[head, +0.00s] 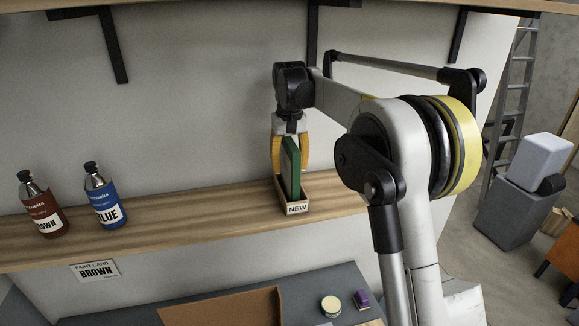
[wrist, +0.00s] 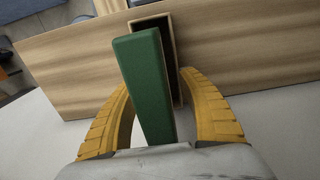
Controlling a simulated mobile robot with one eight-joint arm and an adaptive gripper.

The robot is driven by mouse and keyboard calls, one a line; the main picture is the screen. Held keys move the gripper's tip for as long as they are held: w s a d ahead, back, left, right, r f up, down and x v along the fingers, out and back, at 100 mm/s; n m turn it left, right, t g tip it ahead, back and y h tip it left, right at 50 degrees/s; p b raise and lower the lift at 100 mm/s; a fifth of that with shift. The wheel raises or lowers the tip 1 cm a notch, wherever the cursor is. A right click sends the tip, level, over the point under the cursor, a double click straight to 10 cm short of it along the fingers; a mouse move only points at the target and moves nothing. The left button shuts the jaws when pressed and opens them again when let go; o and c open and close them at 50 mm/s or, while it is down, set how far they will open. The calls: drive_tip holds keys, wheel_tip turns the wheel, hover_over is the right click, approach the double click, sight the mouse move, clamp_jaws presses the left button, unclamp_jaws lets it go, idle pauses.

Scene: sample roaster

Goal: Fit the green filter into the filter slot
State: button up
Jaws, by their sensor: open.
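The green filter (head: 290,167) stands upright in a small wooden box labelled NEW (head: 297,209) on the wooden shelf. In the wrist view the filter (wrist: 147,85) rises from the box (wrist: 171,40) toward the camera. My gripper (head: 290,165) is open above the box, its yellow fingers on either side of the filter. In the wrist view the gripper (wrist: 165,115) shows a gap between the filter and the right finger; the left finger is closer to it. The filter slot is not seen in either view.
A brown-labelled bottle (head: 44,208) and a blue bottle (head: 102,197) stand on the shelf (head: 170,222) to the left. A BROWN paint card (head: 95,270) hangs below them. Below are a brown panel (head: 225,308), a round tin (head: 331,305) and a small purple object (head: 362,299). The shelf between bottles and box is clear.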

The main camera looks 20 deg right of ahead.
drive_tip(key=shift+w+f, duration=0.15)
drive_tip(key=shift+f, duration=0.35)
drive_tip(key=shift+r, duration=0.1)
clamp_jaws()
